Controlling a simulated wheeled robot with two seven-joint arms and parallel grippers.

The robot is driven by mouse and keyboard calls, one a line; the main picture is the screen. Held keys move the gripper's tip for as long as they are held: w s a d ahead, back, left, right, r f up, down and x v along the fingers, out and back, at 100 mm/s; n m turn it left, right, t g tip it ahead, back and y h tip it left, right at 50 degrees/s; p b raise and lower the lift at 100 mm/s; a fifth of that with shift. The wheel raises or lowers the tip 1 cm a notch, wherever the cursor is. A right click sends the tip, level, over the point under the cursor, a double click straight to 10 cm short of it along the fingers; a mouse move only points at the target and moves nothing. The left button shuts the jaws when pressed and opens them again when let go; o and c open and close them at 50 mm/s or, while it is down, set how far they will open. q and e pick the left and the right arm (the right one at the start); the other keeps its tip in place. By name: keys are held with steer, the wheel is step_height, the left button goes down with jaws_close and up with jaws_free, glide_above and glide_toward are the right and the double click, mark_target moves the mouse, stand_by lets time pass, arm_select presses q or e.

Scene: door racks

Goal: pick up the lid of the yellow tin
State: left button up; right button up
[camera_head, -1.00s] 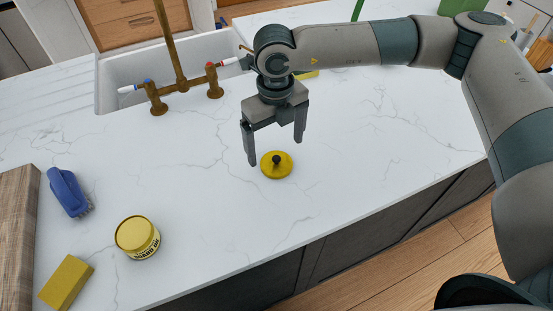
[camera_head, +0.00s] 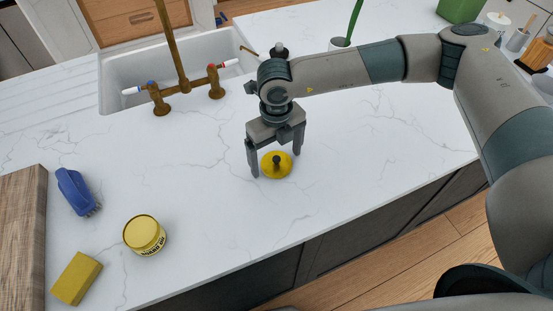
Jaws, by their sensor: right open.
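A round yellow lid (camera_head: 287,169) with a small black knob lies flat on the white counter, at the middle of the head view. My right gripper (camera_head: 276,164) is open and points down over it. One finger is at the lid's left edge and the other is at its upper right, so the knob is between them. I cannot tell whether either finger touches the lid. The yellow tin (camera_head: 146,237), with dark lettering on its side, stands upright at the lower left. My left gripper is not in view.
A blue brush (camera_head: 74,190), a yellow sponge (camera_head: 76,278) and a wooden board (camera_head: 21,230) are at the left. A sink (camera_head: 205,62) with a brass tap (camera_head: 172,50) is behind. The counter around the lid is clear; its front edge is below.

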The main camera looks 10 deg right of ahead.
mark_target(277, 159)
stand_by(0.3)
steer(key=c, duration=1.2)
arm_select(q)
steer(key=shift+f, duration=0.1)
arm_select(e)
steer(key=shift+r+b, duration=0.75)
steer(key=shift+r, duration=0.05)
steer(key=shift+s+r+b, duration=0.2)
steer(key=shift+r+b, duration=0.55)
steer(key=shift+r, duration=0.45)
arm_select(q)
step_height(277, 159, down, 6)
steer(key=b, duration=0.3)
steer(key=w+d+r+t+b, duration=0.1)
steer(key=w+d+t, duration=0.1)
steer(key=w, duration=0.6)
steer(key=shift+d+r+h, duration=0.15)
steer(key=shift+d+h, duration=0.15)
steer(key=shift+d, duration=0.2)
arm_select(e)
steer(key=s+d+r, duration=0.2)
steer(key=s+r, duration=0.5)
steer(key=s, duration=0.4)
steer(key=shift+d, duration=0.3)
